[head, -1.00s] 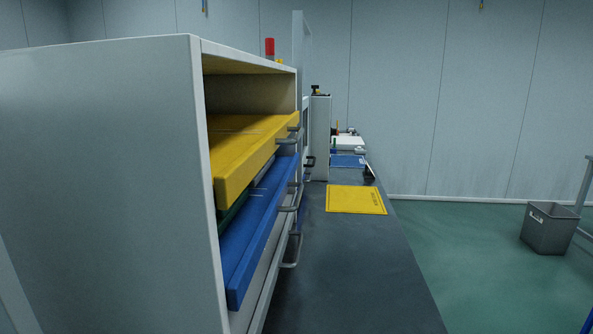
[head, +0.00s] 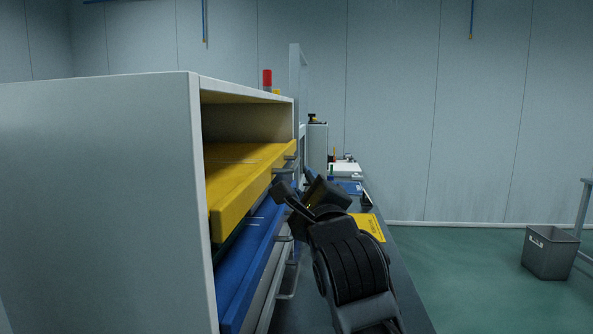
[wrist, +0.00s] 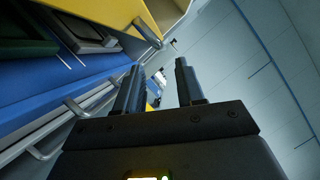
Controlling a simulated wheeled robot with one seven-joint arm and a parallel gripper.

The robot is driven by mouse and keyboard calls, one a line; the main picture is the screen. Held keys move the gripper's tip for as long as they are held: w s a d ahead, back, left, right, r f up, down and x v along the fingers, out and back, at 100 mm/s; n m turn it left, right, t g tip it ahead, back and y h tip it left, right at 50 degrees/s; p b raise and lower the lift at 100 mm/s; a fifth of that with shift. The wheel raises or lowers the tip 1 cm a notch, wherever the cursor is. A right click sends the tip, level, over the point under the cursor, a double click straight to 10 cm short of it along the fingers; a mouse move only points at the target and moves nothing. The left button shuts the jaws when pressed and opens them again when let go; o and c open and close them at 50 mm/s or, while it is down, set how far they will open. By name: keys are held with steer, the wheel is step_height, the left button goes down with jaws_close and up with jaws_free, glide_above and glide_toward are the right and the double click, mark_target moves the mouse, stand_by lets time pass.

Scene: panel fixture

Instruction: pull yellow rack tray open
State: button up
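The yellow rack tray (head: 240,183) is the upper tray in a grey-white cabinet (head: 110,210), its front edge sticking out a little. Grey bar handles (head: 284,170) are on its front. My gripper (head: 295,181) is close to the front of the yellow tray, by the handles. In the wrist view its two fingers (wrist: 158,66) are apart with nothing held between them. The yellow tray (wrist: 166,12) and a handle (wrist: 147,34) lie beyond the fingertips, up and left. Part of the handle area is hidden by my gripper in the head view.
A blue tray (head: 246,262) with handles sits below the yellow one. A dark counter (head: 405,285) runs alongside, with a yellow mat (head: 371,228) and small items farther back. A grey bin (head: 551,253) stands on the green floor at right.

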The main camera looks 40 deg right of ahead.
steer(key=shift+p+x, duration=1.15)
steer(key=shift+x, duration=2.8)
steer(key=shift+s, duration=0.1)
steer(key=shift+c, duration=0.5)
jaws_close()
